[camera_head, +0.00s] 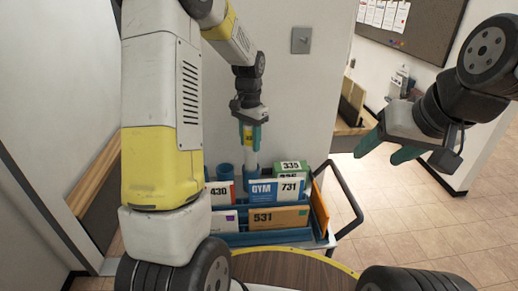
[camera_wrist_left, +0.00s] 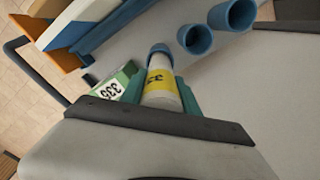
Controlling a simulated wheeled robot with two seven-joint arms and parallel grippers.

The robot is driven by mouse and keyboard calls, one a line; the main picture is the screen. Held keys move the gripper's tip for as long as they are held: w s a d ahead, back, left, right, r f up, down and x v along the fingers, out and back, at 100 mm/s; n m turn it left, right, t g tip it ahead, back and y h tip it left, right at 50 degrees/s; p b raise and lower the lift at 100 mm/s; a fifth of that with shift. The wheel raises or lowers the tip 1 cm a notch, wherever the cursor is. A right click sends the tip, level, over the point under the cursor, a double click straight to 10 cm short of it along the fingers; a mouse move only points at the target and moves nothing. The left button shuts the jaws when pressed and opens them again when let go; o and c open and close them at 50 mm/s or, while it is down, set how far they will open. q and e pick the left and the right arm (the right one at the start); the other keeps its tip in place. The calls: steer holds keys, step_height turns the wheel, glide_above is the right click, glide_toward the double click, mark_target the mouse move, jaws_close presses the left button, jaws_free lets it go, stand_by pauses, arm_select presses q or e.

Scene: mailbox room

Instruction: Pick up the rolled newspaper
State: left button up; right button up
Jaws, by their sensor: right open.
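The rolled newspaper (camera_head: 252,160) is a white upright roll with a yellow band. Its lower end is in a blue tube holder (camera_head: 250,173) on the mail cart. In the left wrist view the rolled newspaper (camera_wrist_left: 160,80) lies between the teal fingers, its far end at the blue tube holder (camera_wrist_left: 160,50). My left gripper (camera_head: 252,135) points down with its fingers against both sides of the roll, around the band; it also shows in the left wrist view (camera_wrist_left: 162,92). My right gripper (camera_head: 390,150) is open and empty at the right, away from the cart.
The blue mail cart (camera_head: 262,237) holds envelopes, including the orange 531 (camera_head: 278,217) and the blue GYM 731 (camera_head: 276,190). A green-white 335 box (camera_wrist_left: 112,88) stands close to the roll. Empty blue tubes (camera_wrist_left: 195,39) are beside it. A grey wall is behind; tiled floor is free at right.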

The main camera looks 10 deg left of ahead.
arm_select(q)
jaws_close()
steer(key=shift+r, duration=0.1)
